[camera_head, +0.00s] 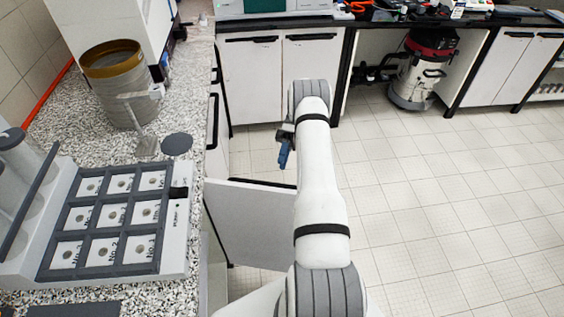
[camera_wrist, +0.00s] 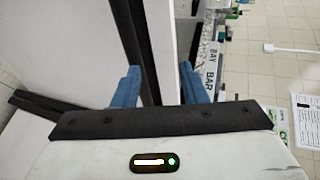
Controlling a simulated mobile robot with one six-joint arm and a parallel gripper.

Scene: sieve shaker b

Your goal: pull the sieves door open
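A white cabinet door (camera_head: 250,222) under the granite counter stands swung well out from the cabinet front in the head view. A black strip, probably its handle, runs along part of its top edge. My arm hides its outer end. My gripper (camera_head: 284,155) has blue fingers and is beyond the door's top edge. In the wrist view my gripper (camera_wrist: 162,86) has its fingers spread apart. A white panel edge and black strips (camera_wrist: 128,35) show between and behind them. I cannot tell whether a finger touches the panel. I cannot tell which door in view is named sieves.
The counter (camera_head: 160,265) on the left holds a sample tray (camera_head: 175,235) and a brass-coloured sieve drum (camera_head: 115,85). White cabinets (camera_head: 255,80) and a red-topped vacuum (camera_head: 423,70) stand at the back. The tiled floor (camera_head: 450,220) on the right is clear.

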